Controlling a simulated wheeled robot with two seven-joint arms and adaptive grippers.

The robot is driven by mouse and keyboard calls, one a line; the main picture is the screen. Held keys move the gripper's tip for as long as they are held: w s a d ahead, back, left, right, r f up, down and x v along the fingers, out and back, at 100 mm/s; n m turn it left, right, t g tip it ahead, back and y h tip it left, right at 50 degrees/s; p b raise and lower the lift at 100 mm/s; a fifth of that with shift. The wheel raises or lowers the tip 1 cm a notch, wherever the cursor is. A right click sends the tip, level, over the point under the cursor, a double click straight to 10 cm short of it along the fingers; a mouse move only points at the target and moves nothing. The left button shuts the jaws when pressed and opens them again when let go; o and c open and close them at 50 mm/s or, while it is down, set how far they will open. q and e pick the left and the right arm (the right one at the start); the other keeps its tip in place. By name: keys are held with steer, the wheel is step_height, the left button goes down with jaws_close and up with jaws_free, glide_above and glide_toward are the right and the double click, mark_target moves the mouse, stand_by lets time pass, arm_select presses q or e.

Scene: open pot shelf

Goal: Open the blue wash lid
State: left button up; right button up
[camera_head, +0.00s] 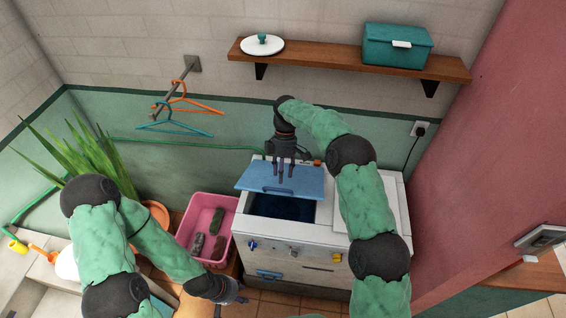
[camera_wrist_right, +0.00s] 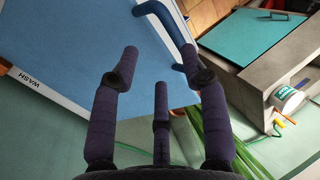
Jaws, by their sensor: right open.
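The blue wash lid (camera_head: 258,180) is partly raised on the washing machine (camera_head: 324,262), tilted, with the dark blue tub opening (camera_head: 275,208) showing below it. In the right wrist view the lid (camera_wrist_right: 75,45) fills the upper left, with its blue bar handle (camera_wrist_right: 165,22) at the top and a WASH label (camera_wrist_right: 25,78) on the white edge beside it. My right gripper (camera_head: 286,180) is over the lid in the head view; its dark fingers (camera_wrist_right: 165,75) are spread and empty. Whether they touch the lid is unclear. My left gripper (camera_head: 238,293) hangs low, left of the machine's front; its fingers are unclear.
A pink basin (camera_head: 196,199) with several dark items stands left of the machine. A wooden shelf (camera_head: 330,59) holds a white lid (camera_head: 262,48) and a teal box (camera_head: 397,46). Hangers (camera_head: 183,108) hang from a wall rod. A plant (camera_head: 85,155) is at left.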

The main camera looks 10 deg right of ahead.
steer(key=v, duration=1.1)
steer(key=shift+r, duration=0.35)
steer(key=shift+d, duration=0.1)
